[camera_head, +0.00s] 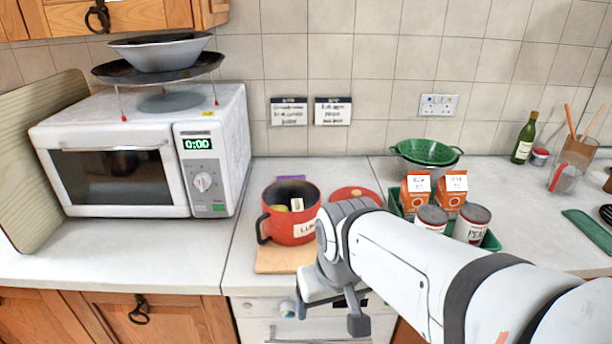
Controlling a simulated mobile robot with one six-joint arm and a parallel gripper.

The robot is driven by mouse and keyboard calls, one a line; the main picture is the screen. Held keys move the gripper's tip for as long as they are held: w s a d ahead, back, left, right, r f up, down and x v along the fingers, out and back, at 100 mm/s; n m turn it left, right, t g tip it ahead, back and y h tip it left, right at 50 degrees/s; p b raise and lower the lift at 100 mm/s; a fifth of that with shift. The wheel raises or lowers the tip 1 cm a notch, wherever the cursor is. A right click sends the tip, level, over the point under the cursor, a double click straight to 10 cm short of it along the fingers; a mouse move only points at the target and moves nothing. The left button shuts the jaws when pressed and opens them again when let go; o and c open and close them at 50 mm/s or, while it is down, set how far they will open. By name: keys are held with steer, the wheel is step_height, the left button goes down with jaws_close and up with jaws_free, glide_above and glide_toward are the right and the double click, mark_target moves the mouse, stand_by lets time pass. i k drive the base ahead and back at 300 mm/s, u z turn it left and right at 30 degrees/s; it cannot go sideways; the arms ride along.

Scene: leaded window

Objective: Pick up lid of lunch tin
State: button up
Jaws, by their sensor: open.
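The lunch tin (283,227) is a red, round tin with a dark handle on its left and a white label, partly readable as "LUN". It stands open on a wooden board, with a few small items visible inside. A flat red disc (352,192), which looks like its lid, lies on the counter behind and right of the tin. My arm hides the disc's front part. My gripper (324,314) is open, in front of the counter's front edge, below and right of the tin. Its jaws look empty and apart from both tin and disc.
The wooden board (270,262) lies under the tin. A green tray (490,243) with cartons and cans stands right of the disc, with a green colander (428,152) behind. A microwave (150,150) fills the left. Counter between microwave and tin is clear.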

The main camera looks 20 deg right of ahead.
mark_target(348, 193)
steer(key=z, duration=3)
steer(key=i, duration=0.15)
steer(key=u, duration=2.55)
steer(key=i, duration=0.5)
steer(key=z, duration=0.05)
